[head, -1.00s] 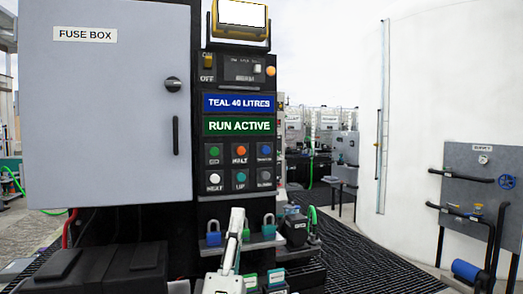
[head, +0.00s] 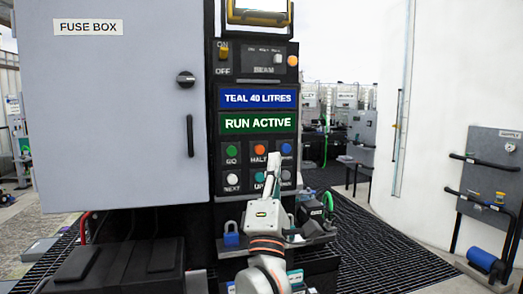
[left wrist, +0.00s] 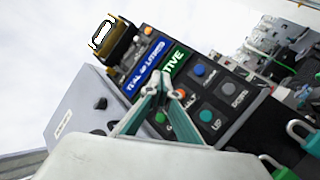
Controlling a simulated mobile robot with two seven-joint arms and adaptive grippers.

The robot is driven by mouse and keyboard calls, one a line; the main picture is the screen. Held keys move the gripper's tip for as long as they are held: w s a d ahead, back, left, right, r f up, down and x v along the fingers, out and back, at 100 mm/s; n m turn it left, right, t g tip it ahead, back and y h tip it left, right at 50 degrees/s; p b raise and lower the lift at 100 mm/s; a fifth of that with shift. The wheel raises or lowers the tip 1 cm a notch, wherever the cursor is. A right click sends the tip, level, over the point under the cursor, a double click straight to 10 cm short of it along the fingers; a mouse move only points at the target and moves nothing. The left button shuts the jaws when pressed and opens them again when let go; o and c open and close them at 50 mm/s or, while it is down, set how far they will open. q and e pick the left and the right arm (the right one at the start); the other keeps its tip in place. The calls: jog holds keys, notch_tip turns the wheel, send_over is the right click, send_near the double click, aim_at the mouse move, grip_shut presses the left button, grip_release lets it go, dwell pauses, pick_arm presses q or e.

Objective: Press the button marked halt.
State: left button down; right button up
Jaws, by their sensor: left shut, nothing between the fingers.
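The orange button marked HALT (head: 260,149) is in the top row of the black button panel, between a green GO button (head: 231,151) and a blue button (head: 286,148). In the left wrist view the orange button (left wrist: 181,93) shows just right of the fingertips. My left gripper (head: 274,157) is shut and empty. Its tips are in front of the panel, slightly right of and below the HALT button in the head view. I cannot tell whether they touch the panel. The gripper partly covers the lower row around the teal UP button (left wrist: 206,115). My right gripper is out of view.
A green RUN ACTIVE sign (head: 257,122) and a blue TEAL 40 LITRES sign (head: 257,98) sit above the buttons. A grey fuse box (head: 110,120) stands left. A blue padlock (head: 231,237) is on the ledge below. A white NEXT button (head: 233,177) is below GO.

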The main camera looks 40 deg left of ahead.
aim_at(262, 154)
pick_arm(q)
jog(key=shift+w+a+b, duration=0.35)
jog(key=shift+w+a, duration=1.1)
jog(key=shift+a, duration=0.25)
jog(key=shift+w+a+b, duration=0.35)
jog(key=shift+w+a, duration=1.1)
jog(key=shift+a, duration=0.2)
jog(key=shift+w+a, duration=0.25)
jog(key=shift+a, duration=0.1)
jog(key=shift+w+a, duration=0.4)
jog(key=shift+a, duration=0.05)
dwell(0.4)
jog(key=shift+s+d+p, duration=0.45)
jog(key=shift+s+d, duration=0.25)
jog(key=shift+d, duration=0.1)
